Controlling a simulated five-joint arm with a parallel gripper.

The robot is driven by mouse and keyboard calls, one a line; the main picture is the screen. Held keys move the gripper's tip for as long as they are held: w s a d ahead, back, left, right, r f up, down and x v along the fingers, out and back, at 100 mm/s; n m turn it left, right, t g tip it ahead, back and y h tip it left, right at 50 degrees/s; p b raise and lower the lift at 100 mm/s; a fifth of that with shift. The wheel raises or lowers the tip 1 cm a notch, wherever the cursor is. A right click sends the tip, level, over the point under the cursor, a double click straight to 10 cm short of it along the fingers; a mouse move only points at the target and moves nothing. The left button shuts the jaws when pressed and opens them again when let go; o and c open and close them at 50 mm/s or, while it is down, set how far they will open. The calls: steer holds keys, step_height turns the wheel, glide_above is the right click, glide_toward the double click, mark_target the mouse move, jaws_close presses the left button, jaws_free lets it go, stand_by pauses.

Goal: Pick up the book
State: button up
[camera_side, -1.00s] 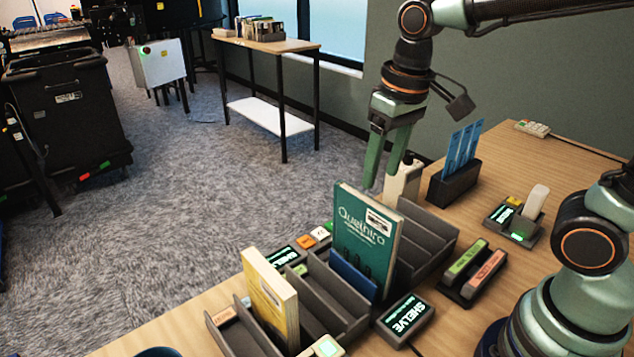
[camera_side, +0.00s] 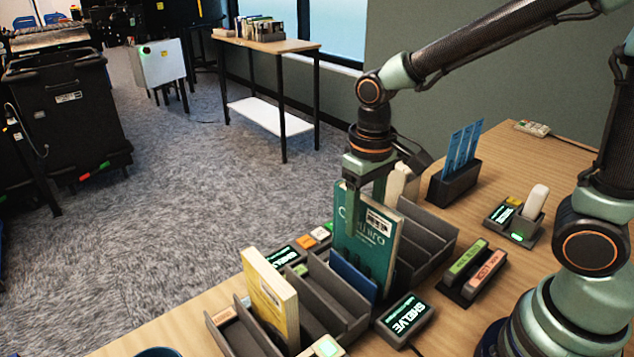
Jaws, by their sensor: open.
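A teal book (camera_side: 376,243) with a white label stands upright in a slot of the grey divided rack (camera_side: 428,240). My gripper (camera_side: 365,213) is open, pointing down at the top of this book. One finger shows in front of its cover; the other goes down behind its top edge, its tip hidden. I cannot tell whether either finger touches it. A thin blue book (camera_side: 353,275) stands in front of the teal one. A yellow book (camera_side: 270,295) stands upright at the near left of the rack, and a cream book (camera_side: 397,182) stands behind the gripper.
A SHELVE display (camera_side: 405,318) sits right of the rack. A tray with green and red labelled pieces (camera_side: 474,268), a dark holder with blue cards (camera_side: 455,182) and a small scanner dock (camera_side: 515,220) stand farther right. Empty slots lie between the yellow and blue books.

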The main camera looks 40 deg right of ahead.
mark_target(363, 231)
steer(key=shift+f, duration=2)
jaws_close()
